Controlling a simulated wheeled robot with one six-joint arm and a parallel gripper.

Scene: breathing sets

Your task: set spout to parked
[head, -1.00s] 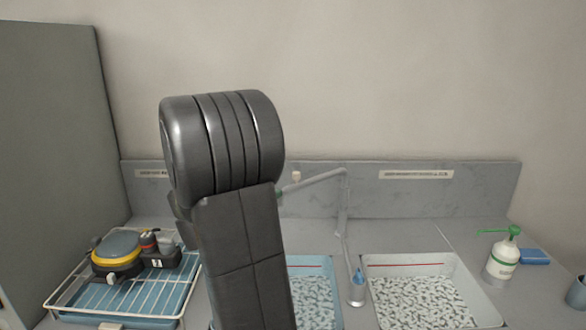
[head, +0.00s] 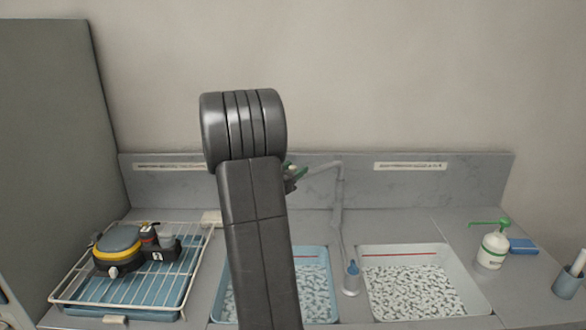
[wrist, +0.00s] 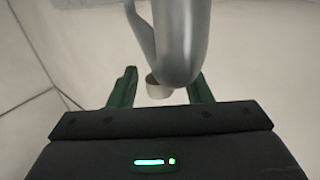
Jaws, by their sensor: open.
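The grey spout (head: 322,167) rises from the counter between the two basins, bends at the top and reaches left over the left basin. My dark arm hides its left end in the head view. My gripper (head: 295,175) shows only in part, with green fingertips at the left end of the spout. In the wrist view the spout (wrist: 180,45) hangs close in front of my gripper (wrist: 160,90). Its bend lies between the two open green fingers, with a pale round nozzle (wrist: 159,88) beside it. I cannot tell whether a finger touches it.
The blue left basin (head: 326,262) and white right basin (head: 455,255) hold speckled contents. A wire rack (head: 75,290) with a breathing set is at left; a pump bottle (head: 491,250) is at right.

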